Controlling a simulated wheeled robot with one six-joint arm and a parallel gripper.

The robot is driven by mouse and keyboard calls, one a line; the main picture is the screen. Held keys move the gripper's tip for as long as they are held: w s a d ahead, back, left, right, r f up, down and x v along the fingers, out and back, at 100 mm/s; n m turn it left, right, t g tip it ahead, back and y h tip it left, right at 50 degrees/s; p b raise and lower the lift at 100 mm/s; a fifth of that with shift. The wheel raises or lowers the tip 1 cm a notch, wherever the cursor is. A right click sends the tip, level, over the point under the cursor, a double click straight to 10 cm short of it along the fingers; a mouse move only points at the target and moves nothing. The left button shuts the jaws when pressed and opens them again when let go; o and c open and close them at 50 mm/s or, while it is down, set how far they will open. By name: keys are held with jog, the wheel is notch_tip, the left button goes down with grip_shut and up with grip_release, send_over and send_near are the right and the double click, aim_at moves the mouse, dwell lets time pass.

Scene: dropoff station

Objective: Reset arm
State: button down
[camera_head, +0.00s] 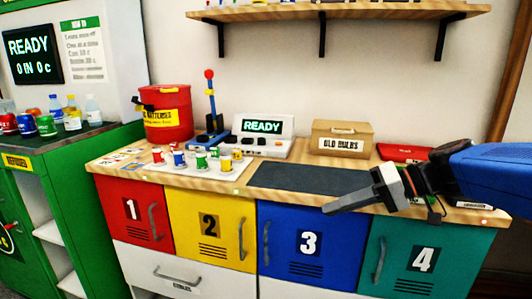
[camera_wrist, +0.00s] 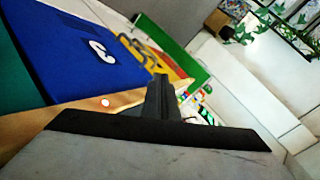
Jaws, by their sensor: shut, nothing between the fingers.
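My gripper (camera_head: 334,209) is at the right in the head view, shut and empty. It is in front of the counter, over the blue cabinet door marked 3 (camera_head: 300,267), with its fingers pointing left. In the wrist view its closed fingers (camera_wrist: 161,90) stick up in the middle of the picture. The blue arm reaches in from the right edge and hides part of the counter's right end.
The wooden counter (camera_head: 232,187) holds a dark mat (camera_head: 300,178), several small coloured batteries, a red bin (camera_head: 167,115), a READY device (camera_head: 262,127) and an OLD BULBS box (camera_head: 340,140). A shelf (camera_head: 340,12) hangs above. A green machine (camera_head: 60,190) stands left.

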jog(key=s+d+f+m+t+h, duration=0.1)
jog(key=s+d+f+m+h, duration=0.2)
jog(key=s+d+f+h, duration=0.8)
jog(key=s+d+f, duration=0.2)
jog(key=s+f, duration=0.1)
jog(key=f, duration=0.1)
jog(key=shift+s+f+t+h, duration=0.2)
jog(key=shift+s+t+h, duration=0.1)
